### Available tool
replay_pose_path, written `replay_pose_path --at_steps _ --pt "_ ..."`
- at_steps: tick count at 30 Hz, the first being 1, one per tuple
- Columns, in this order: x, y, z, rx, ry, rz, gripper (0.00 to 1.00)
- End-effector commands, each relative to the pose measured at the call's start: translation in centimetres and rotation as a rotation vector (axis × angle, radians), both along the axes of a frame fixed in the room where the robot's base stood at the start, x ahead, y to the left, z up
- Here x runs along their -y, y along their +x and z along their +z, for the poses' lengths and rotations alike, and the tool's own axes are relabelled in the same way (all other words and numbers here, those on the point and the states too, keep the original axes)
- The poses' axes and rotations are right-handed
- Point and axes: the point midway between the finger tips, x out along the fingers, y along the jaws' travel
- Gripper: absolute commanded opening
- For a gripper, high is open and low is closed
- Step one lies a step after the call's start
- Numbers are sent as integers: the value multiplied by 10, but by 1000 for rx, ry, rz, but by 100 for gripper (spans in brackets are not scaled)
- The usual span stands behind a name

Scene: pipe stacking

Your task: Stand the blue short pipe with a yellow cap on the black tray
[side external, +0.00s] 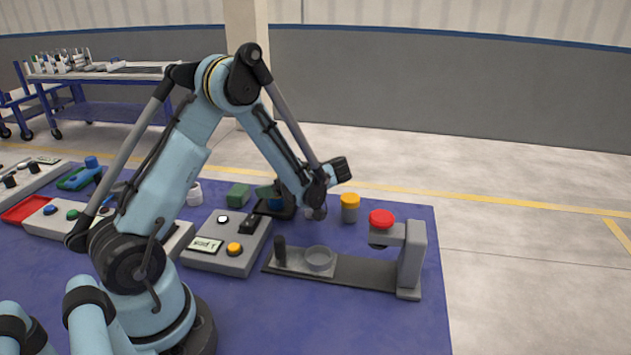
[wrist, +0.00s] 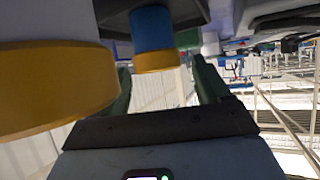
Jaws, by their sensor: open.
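The blue short pipe (wrist: 152,28) with its yellow cap (wrist: 157,62) shows in the wrist view, which is upside down. It appears upright, its blue end against the black tray (wrist: 190,12). My gripper (wrist: 163,72) is open, with a dark green finger on either side of the cap; I cannot tell whether either touches it. In the side view, a blue part of the pipe (side external: 276,204) shows on the black tray (side external: 272,213), behind my gripper (side external: 271,191). The cap is hidden there.
A grey pipe with a yellow cap (side external: 350,208) stands close to my wrist and looms large at left in the wrist view (wrist: 45,85). A grey fixture with a red cap (side external: 382,219), a button box (side external: 227,243) and a green block (side external: 238,195) are nearby.

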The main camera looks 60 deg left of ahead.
Motion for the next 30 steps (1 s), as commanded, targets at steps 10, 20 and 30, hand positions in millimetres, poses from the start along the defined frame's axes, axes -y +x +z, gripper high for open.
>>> replay_pose_path --at_steps 10,20,30 --pt "53 23 31 -1 0 -5 76" --pt "91 38 53 -1 0 -2 76" --pt "104 34 72 -119 -210 -242 76"
